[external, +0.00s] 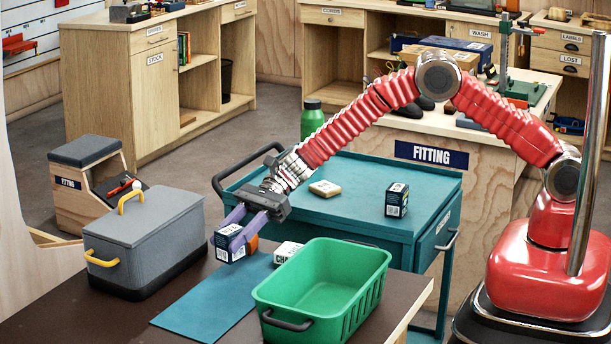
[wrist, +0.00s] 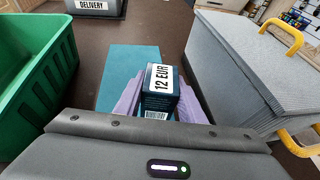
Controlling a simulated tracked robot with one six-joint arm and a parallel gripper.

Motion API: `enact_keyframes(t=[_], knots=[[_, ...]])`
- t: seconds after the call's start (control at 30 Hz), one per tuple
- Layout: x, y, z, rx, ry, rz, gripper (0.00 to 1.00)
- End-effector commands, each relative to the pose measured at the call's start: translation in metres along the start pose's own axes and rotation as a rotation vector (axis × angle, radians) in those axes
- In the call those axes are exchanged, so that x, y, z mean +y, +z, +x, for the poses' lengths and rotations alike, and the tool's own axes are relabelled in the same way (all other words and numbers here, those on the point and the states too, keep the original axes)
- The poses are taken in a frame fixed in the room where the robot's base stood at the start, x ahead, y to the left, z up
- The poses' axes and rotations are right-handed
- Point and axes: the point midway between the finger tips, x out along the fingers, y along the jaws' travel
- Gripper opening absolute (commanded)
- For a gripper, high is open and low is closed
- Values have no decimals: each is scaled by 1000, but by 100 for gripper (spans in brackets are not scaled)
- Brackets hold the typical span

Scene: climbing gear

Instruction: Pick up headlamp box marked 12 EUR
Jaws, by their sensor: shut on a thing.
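The headlamp box (wrist: 161,88) is dark blue with a white label reading 12 EUR in the wrist view. In the external view the box (external: 230,246) is held at the end of my arm, near the blue mat. My gripper (external: 238,233) is shut on it, with a purple finger on either side; the fingers also show in the wrist view. The box is over or beside the far end of the mat; I cannot tell whether it touches the surface below. Another dark box (external: 397,200) with white markings stands on the teal cart.
A green basket (external: 345,293) stands right of the blue mat (external: 200,312) on the brown table. A grey cooler with yellow handles (external: 145,235) stands to the left. A white box (external: 287,252) lies behind the basket. The mat's near part is clear.

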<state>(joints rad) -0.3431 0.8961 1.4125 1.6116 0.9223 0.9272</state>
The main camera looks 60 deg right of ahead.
Motion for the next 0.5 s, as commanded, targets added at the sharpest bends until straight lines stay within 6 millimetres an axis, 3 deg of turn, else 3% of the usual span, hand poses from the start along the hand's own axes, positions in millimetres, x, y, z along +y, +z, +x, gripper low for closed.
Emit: enact_keyframes(t=[0.23,0.5], knots=[[0,41,-17,-1,-1,-3,11],[0,54,-22,0,0,0,11]])
